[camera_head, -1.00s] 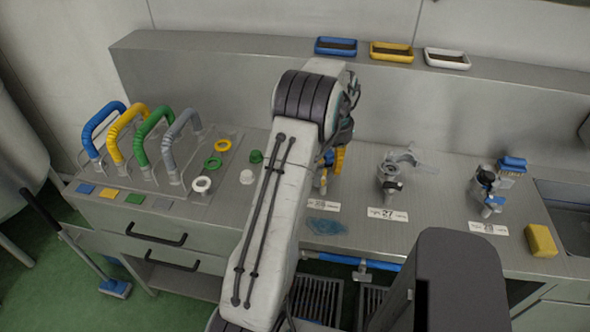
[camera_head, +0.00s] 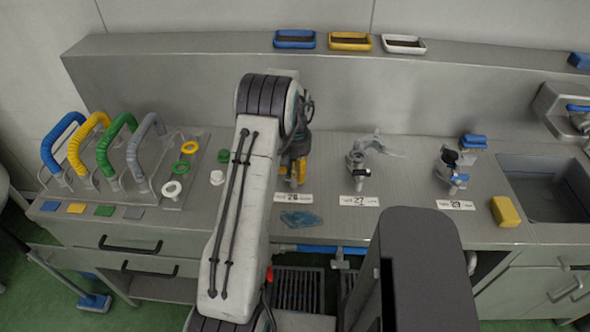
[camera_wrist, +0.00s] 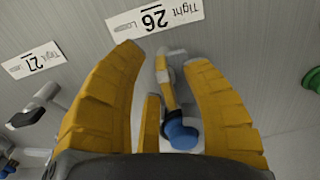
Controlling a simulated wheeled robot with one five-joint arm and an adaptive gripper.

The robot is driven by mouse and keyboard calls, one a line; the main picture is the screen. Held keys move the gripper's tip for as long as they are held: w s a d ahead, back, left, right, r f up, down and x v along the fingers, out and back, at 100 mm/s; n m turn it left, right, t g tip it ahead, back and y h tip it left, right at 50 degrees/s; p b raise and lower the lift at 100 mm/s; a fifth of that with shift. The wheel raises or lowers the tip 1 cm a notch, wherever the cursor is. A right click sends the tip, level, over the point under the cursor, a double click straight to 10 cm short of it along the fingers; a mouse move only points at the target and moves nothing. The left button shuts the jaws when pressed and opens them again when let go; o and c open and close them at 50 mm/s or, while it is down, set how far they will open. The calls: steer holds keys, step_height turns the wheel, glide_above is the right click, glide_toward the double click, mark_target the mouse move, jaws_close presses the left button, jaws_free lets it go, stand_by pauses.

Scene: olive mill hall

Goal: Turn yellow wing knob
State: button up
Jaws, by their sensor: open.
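My gripper (camera_wrist: 172,95) is open over the fitting at the label marked 26 (camera_wrist: 154,19). Its two ochre-yellow fingers stand on either side of that fitting in the wrist view. In the head view my gripper (camera_head: 299,168) hides most of this fitting behind the label 26 (camera_head: 293,198).
To the right stand a fitting at label 27 (camera_head: 359,165) and another with a blue part (camera_head: 452,170). A yellow sponge (camera_head: 505,211) lies by the sink (camera_head: 548,185). Hose handles (camera_head: 88,140) stand at the left.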

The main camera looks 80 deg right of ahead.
steer(key=shift+f, duration=0.2)
jaws_close()
stand_by(0.4)
